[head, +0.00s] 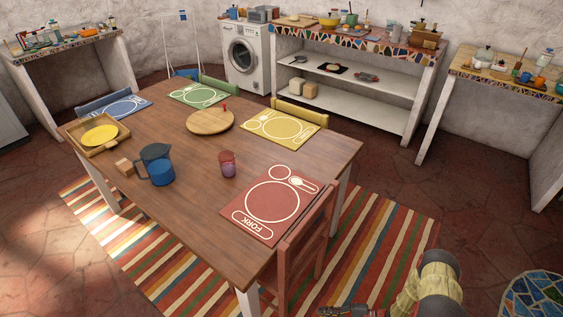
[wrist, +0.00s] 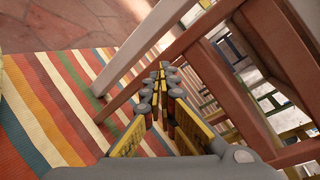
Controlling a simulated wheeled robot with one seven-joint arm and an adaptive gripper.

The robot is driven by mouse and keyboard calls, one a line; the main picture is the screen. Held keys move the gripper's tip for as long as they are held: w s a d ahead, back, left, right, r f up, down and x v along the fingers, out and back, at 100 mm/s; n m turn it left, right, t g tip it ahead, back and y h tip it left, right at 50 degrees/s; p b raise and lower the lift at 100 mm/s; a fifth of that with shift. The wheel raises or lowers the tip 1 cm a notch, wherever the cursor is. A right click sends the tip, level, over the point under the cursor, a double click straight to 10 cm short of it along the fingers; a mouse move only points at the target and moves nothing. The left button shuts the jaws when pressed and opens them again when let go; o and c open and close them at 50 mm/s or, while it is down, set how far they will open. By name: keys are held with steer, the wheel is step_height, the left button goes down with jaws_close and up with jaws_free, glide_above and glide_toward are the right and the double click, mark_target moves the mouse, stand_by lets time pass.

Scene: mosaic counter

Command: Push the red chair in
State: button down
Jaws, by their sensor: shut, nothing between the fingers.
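The red chair (head: 311,240) stands at the near right side of the wooden table (head: 180,213), by the red place mat (head: 270,203). Its top rail is close to the table edge; its lower part is partly cut off by the frame. My gripper (head: 325,311) is at the bottom of the head view, just right of the chair. In the wrist view my gripper (wrist: 163,72) has its fingers together and empty. Reddish chair bars (wrist: 263,85) run right beside and beyond the fingers. I cannot tell whether they touch.
A striped rug (head: 385,240) lies under the table and chair. A pale table leg (wrist: 140,48) stands left of the fingers in the wrist view. A mosaic-topped round item (head: 535,295) is at the lower right. Tiled floor right of the rug is open.

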steer(key=s+d+r+n+g+h+p, duration=0.15)
steer(key=r+h, duration=0.25)
steer(key=r, duration=0.9)
steer(key=s+d+r+n+g+h, duration=0.2)
steer(key=s+d+r+g+h, duration=0.1)
steer(key=r, duration=1.1)
steer(key=s+d+r+n+g+h+p, duration=0.1)
steer(key=s+d+r+n+g+h, duration=0.2)
steer(key=r, duration=1)
steer(key=s+a+r+n+t+h, duration=0.1)
steer(key=s+a+r+t, duration=0.1)
steer(key=r, duration=0.7)
steer(key=s+a+r+n+t+h+p, duration=0.1)
steer(key=s+r+n+t+h, duration=0.1)
steer(key=r, duration=0.8)
steer(key=s+a+r+n+t+h+p, duration=0.1)
steer(key=s+r+t, duration=0.3)
steer(key=r, duration=0.6)
steer(key=shift+s+a+n+t+h, duration=0.15)
steer(key=shift+a+n+t+h, duration=0.2)
steer(key=shift+a+t+h, duration=0.45)
